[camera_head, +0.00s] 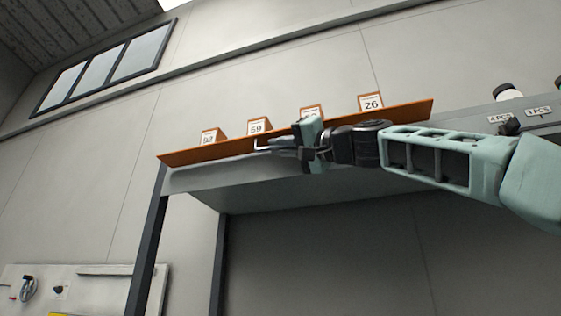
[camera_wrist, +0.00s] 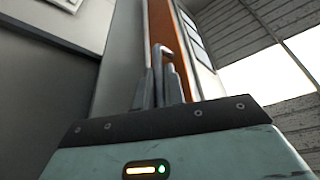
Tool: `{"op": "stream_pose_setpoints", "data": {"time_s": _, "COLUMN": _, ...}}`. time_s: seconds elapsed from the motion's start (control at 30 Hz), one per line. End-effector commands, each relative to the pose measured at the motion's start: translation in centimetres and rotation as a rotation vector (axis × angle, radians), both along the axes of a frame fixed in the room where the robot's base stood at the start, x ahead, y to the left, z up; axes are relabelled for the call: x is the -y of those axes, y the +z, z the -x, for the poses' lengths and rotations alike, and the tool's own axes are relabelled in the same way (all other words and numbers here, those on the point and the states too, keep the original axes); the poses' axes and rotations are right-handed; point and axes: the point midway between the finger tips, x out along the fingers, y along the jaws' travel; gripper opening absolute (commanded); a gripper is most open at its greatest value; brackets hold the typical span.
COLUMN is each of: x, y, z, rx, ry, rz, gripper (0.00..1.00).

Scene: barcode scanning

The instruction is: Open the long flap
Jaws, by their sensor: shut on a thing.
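A long orange flap-like board (camera_head: 200,153) runs along the front edge of the grey shelf, tilted in the picture. It also shows as an orange strip in the wrist view (camera_wrist: 161,22). My gripper (camera_head: 283,149) is at the board's front, around its middle. Its fingers (camera_wrist: 164,88) are shut on a thin pale bent metal bar, which looks like a handle (camera_wrist: 167,54). The bar's end also shows in the head view (camera_head: 259,144), just left of the fingertips. I cannot tell where the bar joins the board, as the fingers hide that part.
Several orange boxes with white number labels, such as one marked 26 (camera_head: 370,103), stand behind the board's upper edge. A white bottle with a dark cap (camera_head: 508,91) stands on the shelf at right. A dark post (camera_head: 149,240) holds the shelf's left end.

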Motion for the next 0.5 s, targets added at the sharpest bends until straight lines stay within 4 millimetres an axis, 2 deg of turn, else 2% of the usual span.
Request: {"op": "stream_pose_setpoints", "data": {"time_s": 0.5, "x": 0.11, "y": -0.12, "z": -0.16, "rx": 0.046, "ry": -0.002, "rz": 0.015, "gripper": 0.00}}
